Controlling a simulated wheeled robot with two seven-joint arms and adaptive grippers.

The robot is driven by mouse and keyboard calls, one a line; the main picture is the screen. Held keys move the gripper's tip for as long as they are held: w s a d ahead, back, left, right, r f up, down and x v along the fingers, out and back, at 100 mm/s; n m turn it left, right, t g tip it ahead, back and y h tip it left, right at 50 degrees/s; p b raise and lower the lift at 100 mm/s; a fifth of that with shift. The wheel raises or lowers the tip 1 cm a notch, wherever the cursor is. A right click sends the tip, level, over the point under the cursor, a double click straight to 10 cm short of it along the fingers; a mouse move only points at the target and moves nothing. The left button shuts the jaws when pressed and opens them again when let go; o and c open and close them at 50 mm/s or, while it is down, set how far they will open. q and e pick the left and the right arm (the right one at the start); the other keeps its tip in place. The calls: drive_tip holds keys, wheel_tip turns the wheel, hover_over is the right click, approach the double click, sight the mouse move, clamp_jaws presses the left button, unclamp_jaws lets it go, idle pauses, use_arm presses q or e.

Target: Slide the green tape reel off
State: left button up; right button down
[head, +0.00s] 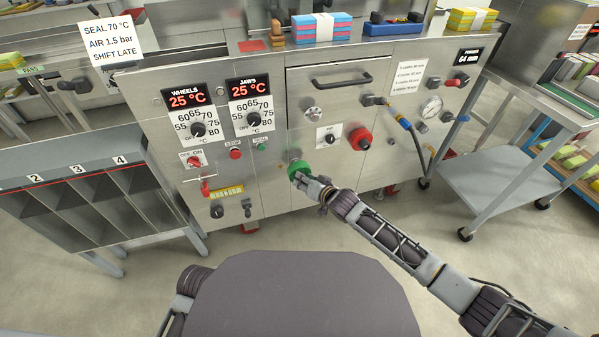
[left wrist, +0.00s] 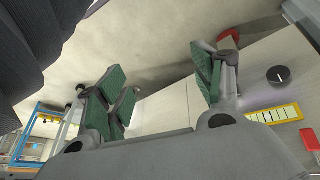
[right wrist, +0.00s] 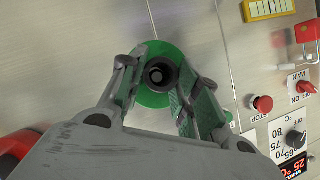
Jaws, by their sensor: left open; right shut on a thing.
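The green tape reel (head: 298,167) is at the front panel of the steel machine, low and near the middle. In the right wrist view it is a green ring (right wrist: 150,97) around a dark round core (right wrist: 158,74). My right gripper (head: 301,178) is shut on the reel, with one finger on each side of it. How far the reel sits along its spindle I cannot tell. My left gripper (left wrist: 160,82) is open and empty in the left wrist view, with its green pads wide apart. It does not show in the head view.
A red reel (head: 360,138) sits up and right of the green one. Knobs, an E-stop button (head: 235,153) and a red padlock-like part (head: 205,188) are to the left. A numbered bin rack (head: 92,200) stands left, a steel cart (head: 510,165) right. The floor in front is clear.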

use_arm(q)
drive_tip(key=shift+g+y, duration=0.3)
drive_tip(key=shift+g, duration=0.1)
drive_tip(key=v, duration=0.1)
drive_tip(key=p+v, duration=0.1)
drive_tip(key=v, duration=0.1)
drive_tip(key=p+v, duration=0.1)
drive_tip(key=shift+w+a+r, duration=0.2)
drive_tip(key=shift+w+a, duration=0.1)
drive_tip(key=shift+a, duration=0.05)
use_arm(e)
drive_tip(key=s, duration=0.2)
drive_tip(key=s+f, duration=0.1)
drive_tip(key=shift+s+d, duration=0.15)
drive_tip(key=shift+d, duration=0.2)
use_arm(q)
drive_tip(key=shift+r, duration=0.1)
drive_tip(key=shift+s+a+f+g+y+p, duration=0.1)
drive_tip(key=shift+a+f+g+y+p, duration=0.35)
drive_tip(key=shift+p, duration=1.15)
use_arm(e)
drive_tip(key=shift+s+d+r, duration=0.1)
drive_tip(key=shift+s+d, duration=0.1)
drive_tip(key=shift+s, duration=0.35)
drive_tip(key=shift+s+d+r, duration=0.1)
drive_tip(key=shift+s+d, duration=0.1)
drive_tip(key=shift+s, duration=0.4)
drive_tip(key=shift+s+d+r, duration=0.1)
drive_tip(key=shift+s+d, duration=0.1)
drive_tip(key=shift+s, duration=0.35)
